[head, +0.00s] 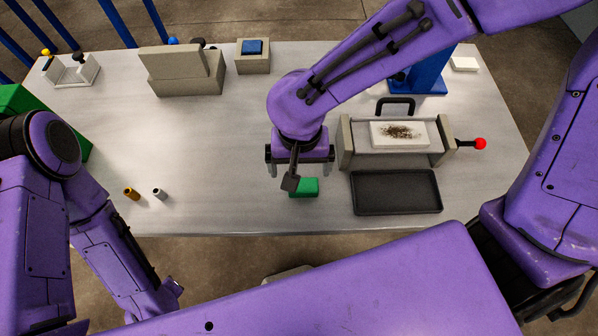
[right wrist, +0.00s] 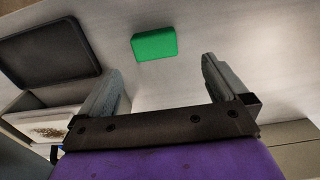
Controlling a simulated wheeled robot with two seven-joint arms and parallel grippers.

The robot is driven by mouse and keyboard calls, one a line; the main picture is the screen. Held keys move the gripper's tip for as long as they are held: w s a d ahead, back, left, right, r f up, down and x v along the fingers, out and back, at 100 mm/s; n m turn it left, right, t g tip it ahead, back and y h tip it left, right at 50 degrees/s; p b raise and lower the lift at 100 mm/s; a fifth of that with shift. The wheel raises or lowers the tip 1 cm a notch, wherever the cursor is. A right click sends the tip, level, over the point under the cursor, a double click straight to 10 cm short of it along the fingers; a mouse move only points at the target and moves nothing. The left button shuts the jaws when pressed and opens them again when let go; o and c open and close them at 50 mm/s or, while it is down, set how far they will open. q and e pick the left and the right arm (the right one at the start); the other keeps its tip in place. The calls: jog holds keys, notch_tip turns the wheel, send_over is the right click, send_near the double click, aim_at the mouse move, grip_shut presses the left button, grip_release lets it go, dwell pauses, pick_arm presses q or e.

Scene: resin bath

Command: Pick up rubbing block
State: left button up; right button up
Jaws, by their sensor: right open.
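The rubbing block is most likely the small green block (head: 306,187) lying on the grey table near its front edge. It also shows whole in the right wrist view (right wrist: 154,44), lying just beyond the fingertips and between their lines. My right gripper (head: 300,171) is open and empty, pointing down just behind the block. Its two spread fingers show in the right wrist view (right wrist: 162,67), with nothing between them. In the head view part of the gripper hangs in front of the block's left end. My left arm is at the left, but its gripper does not show.
A black tray (head: 396,208) lies right of the block. Behind it is a beige fixture (head: 345,142) with a white, dark-smudged slab (head: 380,135) and a red-knobbed lever (head: 480,144). Two small cylinders (head: 132,194) (head: 160,194) stand left. The table between them and the block is clear.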

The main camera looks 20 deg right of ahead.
aim_at(303, 185)
jog(key=f, duration=0.9)
jog(key=shift+s+d, duration=0.15)
jog(key=shift+d, duration=0.2)
jog(key=c, duration=1)
